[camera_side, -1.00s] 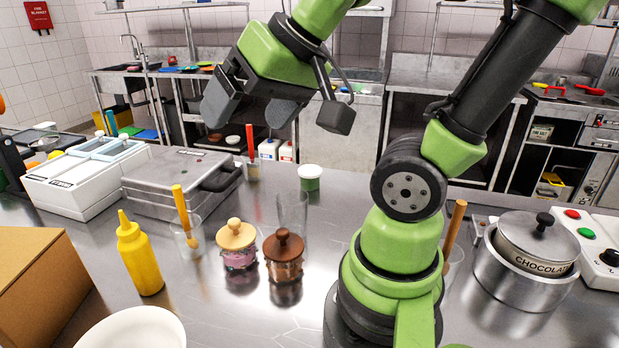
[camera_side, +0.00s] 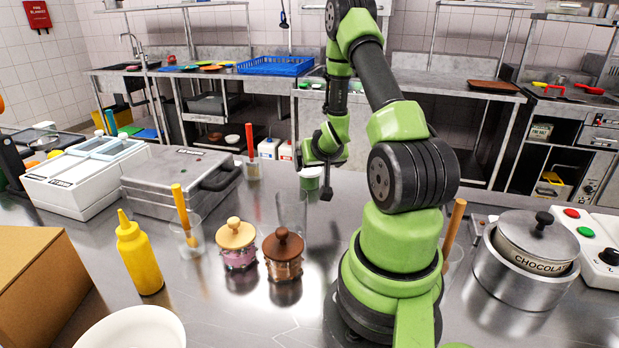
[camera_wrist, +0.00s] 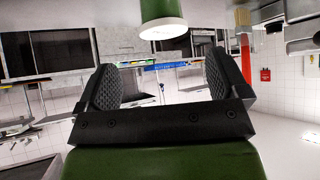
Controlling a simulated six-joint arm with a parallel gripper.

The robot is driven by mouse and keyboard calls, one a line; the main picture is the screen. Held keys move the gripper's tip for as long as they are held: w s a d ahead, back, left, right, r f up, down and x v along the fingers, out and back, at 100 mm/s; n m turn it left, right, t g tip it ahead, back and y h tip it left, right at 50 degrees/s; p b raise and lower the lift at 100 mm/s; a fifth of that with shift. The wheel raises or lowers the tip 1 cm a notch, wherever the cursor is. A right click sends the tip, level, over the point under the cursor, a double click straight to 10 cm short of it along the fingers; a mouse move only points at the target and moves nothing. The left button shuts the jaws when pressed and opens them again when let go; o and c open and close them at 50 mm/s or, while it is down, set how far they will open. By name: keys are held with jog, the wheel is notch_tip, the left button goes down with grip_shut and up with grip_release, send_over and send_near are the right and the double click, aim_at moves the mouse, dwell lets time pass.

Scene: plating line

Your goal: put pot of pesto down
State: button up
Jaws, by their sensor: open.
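The pot of pesto (camera_side: 310,182), a small green pot with a pale lid, stands upright on the steel counter in the side view. My gripper (camera_wrist: 162,80) is open, with nothing between its two dark fingers in the wrist view. There the pot (camera_wrist: 160,12) shows upside down at the top edge, beyond the fingers, partly cut off by the frame. In the side view my gripper is close above and behind the pot, small and partly hidden, so I cannot tell the exact gap.
A clear empty glass (camera_side: 292,212) stands just in front of the pot. A brown-lidded jar (camera_side: 283,256) and a cream-lidded jar (camera_side: 237,244) are nearer. A cup with a red-handled tool (camera_side: 251,165) and a grey press (camera_side: 180,182) are left. My arm's base is right.

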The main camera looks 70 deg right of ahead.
aim_at(310, 170)
jog(key=shift+w+x, duration=0.1)
jog(key=shift+x, duration=2.25)
jog(key=shift+w+x, duration=0.15)
jog(key=shift+x, duration=2.25)
jog(key=shift+r, duration=0.15)
jog(key=shift+c, duration=0.4)
jog(key=c, duration=0.9)
jog(key=shift+r, duration=0.1)
